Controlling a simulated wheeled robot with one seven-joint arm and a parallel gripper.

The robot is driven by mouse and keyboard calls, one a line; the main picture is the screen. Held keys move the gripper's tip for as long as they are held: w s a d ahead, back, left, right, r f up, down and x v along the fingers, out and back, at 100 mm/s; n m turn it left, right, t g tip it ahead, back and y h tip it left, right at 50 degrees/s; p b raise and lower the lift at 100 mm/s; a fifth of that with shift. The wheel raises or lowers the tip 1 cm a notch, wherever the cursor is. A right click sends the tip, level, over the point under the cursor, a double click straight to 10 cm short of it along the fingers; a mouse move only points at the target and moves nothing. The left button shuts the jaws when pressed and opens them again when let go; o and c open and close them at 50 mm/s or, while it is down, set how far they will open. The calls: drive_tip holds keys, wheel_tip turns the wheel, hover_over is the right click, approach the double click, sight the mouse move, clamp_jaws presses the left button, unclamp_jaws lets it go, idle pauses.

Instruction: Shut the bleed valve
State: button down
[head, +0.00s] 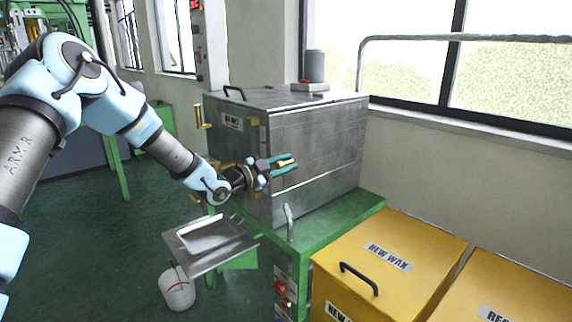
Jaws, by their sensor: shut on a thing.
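My gripper (285,166) is in front of the metal wax machine (320,140), near the middle of the head view.
A green bench (335,222) bears the machine, with a silver lever (289,222) at its front. Yellow wax bins (410,240) stand at the right. A metal tray (210,245) and a white bucket (177,290) are below my wrist.

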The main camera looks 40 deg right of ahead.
drive_tip(key=shift+n, duration=0.3)
drive_tip(key=n, duration=1.7)
drive_tip(key=shift+p, duration=0.35)
drive_tip(key=shift+f+n, duration=0.1)
drive_tip(key=shift+n, duration=0.2)
drive_tip(key=c, duration=0.6)
unclamp_jaws()
